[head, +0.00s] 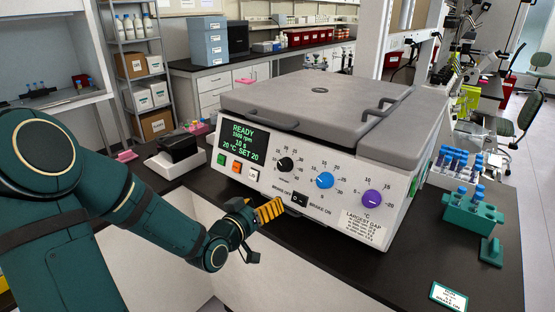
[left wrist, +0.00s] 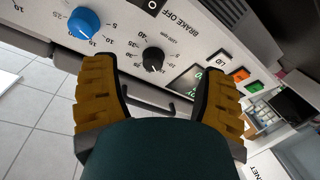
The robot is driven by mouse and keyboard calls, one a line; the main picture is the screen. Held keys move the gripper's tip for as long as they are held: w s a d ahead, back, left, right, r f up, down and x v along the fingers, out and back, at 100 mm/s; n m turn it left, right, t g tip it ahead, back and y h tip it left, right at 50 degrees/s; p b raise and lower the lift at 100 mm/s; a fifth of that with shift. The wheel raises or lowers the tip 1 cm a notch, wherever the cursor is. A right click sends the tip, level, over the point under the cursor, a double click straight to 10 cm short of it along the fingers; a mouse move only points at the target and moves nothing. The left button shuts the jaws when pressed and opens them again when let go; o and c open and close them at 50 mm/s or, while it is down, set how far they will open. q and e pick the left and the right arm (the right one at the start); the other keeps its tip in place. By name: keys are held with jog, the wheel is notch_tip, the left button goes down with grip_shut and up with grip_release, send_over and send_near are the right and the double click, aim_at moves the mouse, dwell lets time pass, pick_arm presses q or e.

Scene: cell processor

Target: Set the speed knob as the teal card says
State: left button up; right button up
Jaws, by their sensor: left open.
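The centrifuge front panel (head: 330,212) carries a black knob (head: 285,164), a blue knob (head: 324,180) and a purple knob (head: 371,198), each with a numbered dial. The black knob also shows in the left wrist view (left wrist: 152,59), with a small rpm label beside it. The green display (head: 242,143) reads READY, 1500 rpm, 10 s, 20 °C SET 20. The teal-edged card (head: 449,296) lies on the bench at lower right; only BRAKE ON is readable. My left gripper (head: 264,212) is open and empty, below the black knob; its fingers (left wrist: 157,78) flank the knob's position in the wrist view, apart from it.
A brake switch (head: 299,199) and a pale label (head: 364,228) sit low on the panel. A teal tube rack (head: 473,215) stands right of the machine, and a black-topped device (head: 174,152) stands left. The bench front (head: 350,275) is mostly clear.

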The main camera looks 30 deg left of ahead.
aim_at(282, 165)
pick_arm(q)
notch_tip(282, 165, up, 5)
jog(key=a+t, duration=0.1)
jog(key=a, duration=0.1)
jog(key=shift+m, duration=0.4)
jog(key=w+b, duration=0.1)
jog(key=w, duration=0.6)
jog(key=w+b, duration=0.1)
jog(key=w, duration=0.3)
jog(key=shift+w+a+f+b, duration=0.1)
jog(key=shift+w+f+b, duration=0.1)
jog(key=shift+f+b, duration=0.1)
jog(key=shift+w, duration=0.65)
jog(key=shift+c, duration=0.2)
jog(key=shift+r, duration=0.1)
jog(key=c, duration=1.2)
